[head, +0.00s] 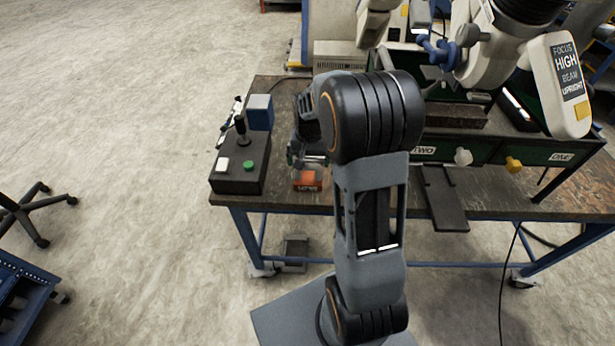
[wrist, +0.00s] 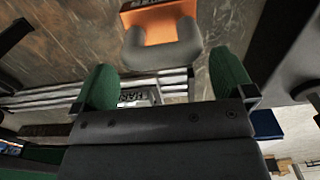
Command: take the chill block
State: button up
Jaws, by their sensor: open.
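My gripper (wrist: 166,84) is open, with green-padded fingertips spread apart and nothing seen between the pads at their tips. In the head view it is partly hidden behind my arm, low over the left part of the workbench. An orange block (head: 307,181) with dark lettering lies at the bench's front edge, just below the gripper in the picture. In the wrist view the orange block (wrist: 155,22), with a grey rounded part, lies beyond the fingertips. I cannot tell for certain which thing is the chill block.
A black control box (head: 238,172) with a joystick, a white button and a green button stands left on the workbench (head: 440,205). A blue block (head: 260,112) is behind it. Drawers marked TWO and ONE and a microscope arm (head: 555,85) are at right. Open floor lies left.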

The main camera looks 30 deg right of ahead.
aim_at(308, 178)
jog(key=shift+a+f, duration=0.15)
jog(key=shift+f, duration=2.65)
jog(key=c, duration=1.5)
jog(key=shift+r, duration=0.15)
